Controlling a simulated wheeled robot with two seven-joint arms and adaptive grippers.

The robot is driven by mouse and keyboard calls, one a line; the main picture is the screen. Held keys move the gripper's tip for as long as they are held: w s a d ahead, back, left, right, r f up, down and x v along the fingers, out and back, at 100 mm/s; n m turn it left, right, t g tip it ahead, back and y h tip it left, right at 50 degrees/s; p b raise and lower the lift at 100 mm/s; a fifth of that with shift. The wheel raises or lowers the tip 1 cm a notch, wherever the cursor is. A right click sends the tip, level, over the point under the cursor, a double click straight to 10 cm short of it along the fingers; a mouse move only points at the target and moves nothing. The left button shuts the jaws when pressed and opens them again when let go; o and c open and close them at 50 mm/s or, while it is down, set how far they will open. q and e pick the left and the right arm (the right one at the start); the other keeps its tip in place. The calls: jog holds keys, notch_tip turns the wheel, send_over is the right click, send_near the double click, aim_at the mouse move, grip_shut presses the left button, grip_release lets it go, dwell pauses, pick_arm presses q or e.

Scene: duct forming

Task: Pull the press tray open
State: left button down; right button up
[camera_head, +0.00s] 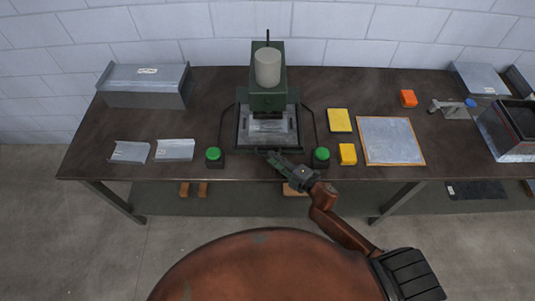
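The green press (268,95) with a pale cylinder on top stands at the back middle of the table. Its grey tray (253,138) lies in the base under the press head, with a metal piece on it. My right gripper (273,158) reaches in from the lower right, its fingertips at the front edge of the press tray, between two green buttons. The fingers are small and dark here; I cannot tell whether they are open or closed on the tray's front. My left gripper is not in view.
Green buttons (213,154) and (321,154) flank the press front. Two bent metal sheets (175,150) lie left, and a metal box (145,88) stands behind them. Yellow blocks (339,120), a flat panel (390,140) and an orange block (408,98) lie right.

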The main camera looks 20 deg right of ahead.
jog(key=x, duration=0.2)
jog(key=shift+w+f, duration=0.1)
jog(key=shift+w, duration=0.15)
jog(key=shift+w+a, duration=0.2)
jog(key=shift+w, duration=0.2)
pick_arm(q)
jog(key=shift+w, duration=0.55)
pick_arm(e)
jog(key=shift+a, duration=0.1)
grip_shut()
